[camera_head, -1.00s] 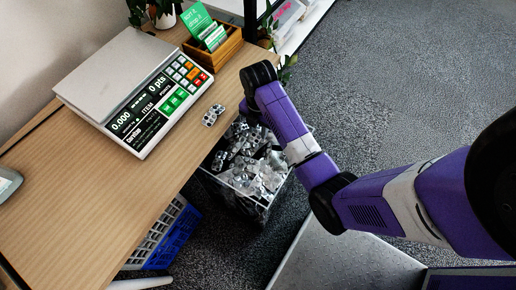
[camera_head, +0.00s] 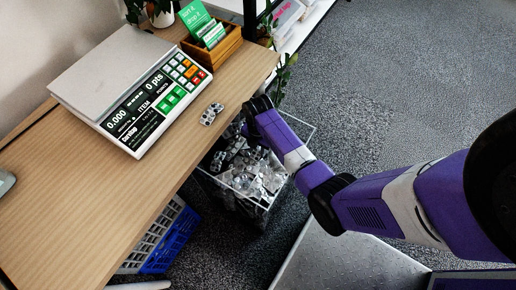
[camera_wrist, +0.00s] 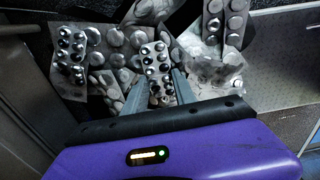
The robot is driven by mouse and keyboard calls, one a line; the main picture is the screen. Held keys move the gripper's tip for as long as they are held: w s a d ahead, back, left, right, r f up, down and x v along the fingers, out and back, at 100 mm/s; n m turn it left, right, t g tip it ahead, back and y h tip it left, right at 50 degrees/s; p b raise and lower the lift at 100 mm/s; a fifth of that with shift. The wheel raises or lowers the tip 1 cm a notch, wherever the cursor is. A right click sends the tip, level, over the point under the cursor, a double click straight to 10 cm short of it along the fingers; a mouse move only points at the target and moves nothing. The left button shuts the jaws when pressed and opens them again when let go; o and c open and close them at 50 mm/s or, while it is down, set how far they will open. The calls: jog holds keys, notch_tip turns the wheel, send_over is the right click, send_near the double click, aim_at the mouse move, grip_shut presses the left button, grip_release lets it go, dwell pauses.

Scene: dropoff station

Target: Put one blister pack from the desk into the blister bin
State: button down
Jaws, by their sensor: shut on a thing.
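The blister bin (camera_head: 267,205) is a clear-walled bin beside the desk (camera_head: 90,205), filled with silver blister packs. In the wrist view, my gripper (camera_wrist: 160,90) points down over the packs in it. Its two grey fingers are shut on a blister pack (camera_wrist: 156,58), a silver strip with round dark-looking blisters. I cannot tell whether the held pack touches the packs beneath. Another blister pack (camera_head: 211,114) lies on the desk near its right edge. In the head view my arm hides the fingers and the held pack.
A scale (camera_head: 100,78) with a keypad stands on the desk, with a wooden card holder (camera_head: 220,46) behind it. A blue and grey crate (camera_head: 166,240) sits under the desk. The desk edge runs close beside the bin. Open carpet lies to the right.

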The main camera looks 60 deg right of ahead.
jog(key=shift+f, duration=0.1)
jog(key=c, duration=1)
grip_release()
